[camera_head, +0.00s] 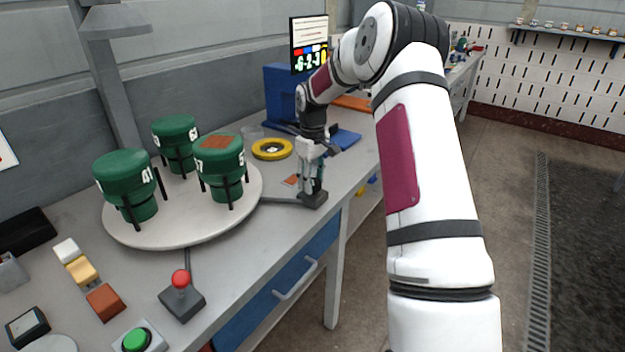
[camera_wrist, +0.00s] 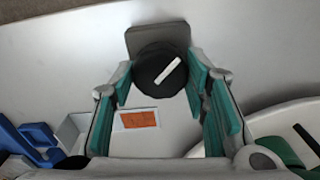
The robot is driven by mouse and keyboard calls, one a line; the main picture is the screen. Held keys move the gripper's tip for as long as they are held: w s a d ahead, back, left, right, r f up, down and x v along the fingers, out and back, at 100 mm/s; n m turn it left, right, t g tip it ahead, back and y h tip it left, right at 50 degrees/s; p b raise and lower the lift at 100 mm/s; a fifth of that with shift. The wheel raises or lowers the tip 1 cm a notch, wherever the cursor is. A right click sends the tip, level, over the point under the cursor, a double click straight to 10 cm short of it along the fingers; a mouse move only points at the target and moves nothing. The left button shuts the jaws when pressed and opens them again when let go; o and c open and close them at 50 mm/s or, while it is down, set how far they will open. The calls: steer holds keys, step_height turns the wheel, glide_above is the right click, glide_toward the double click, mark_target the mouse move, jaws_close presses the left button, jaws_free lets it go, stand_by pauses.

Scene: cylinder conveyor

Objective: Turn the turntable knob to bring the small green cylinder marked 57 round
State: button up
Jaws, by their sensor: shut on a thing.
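The round turntable (camera_head: 165,232) is a pale disc on the bench at left and bears three green cylinders on dark legs. The green cylinder marked 57 (camera_head: 220,170) stands at its right side, with a brown-orange patch on top. The cylinder marked 41 (camera_head: 124,178) is at front left, and another marked cylinder (camera_head: 175,132) is at the back. The black knob (camera_wrist: 151,68), with a white pointer bar, sits on a grey base to the right of the turntable. My gripper (camera_head: 313,187) points down over it, shut on the knob with teal fingers either side in the wrist view.
A red-knobbed joystick (camera_head: 181,280) and a green button (camera_head: 136,340) are at the bench front. A yellow ring (camera_head: 272,149) lies behind my gripper. A blue machine (camera_head: 283,92) and a screen (camera_head: 309,45) stand farther back. The floor at right is clear.

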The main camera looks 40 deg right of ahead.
steer(key=shift+s+a+f+m, duration=0.1)
steer(key=shift+s+f+m, duration=0.1)
steer(key=shift+m, duration=0.5)
stand_by(3.0)
steer(key=o, duration=1.2)
steer(key=shift+w, duration=0.1)
steer(key=shift+r, duration=0.1)
step_height(320, 180, up, 12)
steer(key=shift+c, duration=0.3)
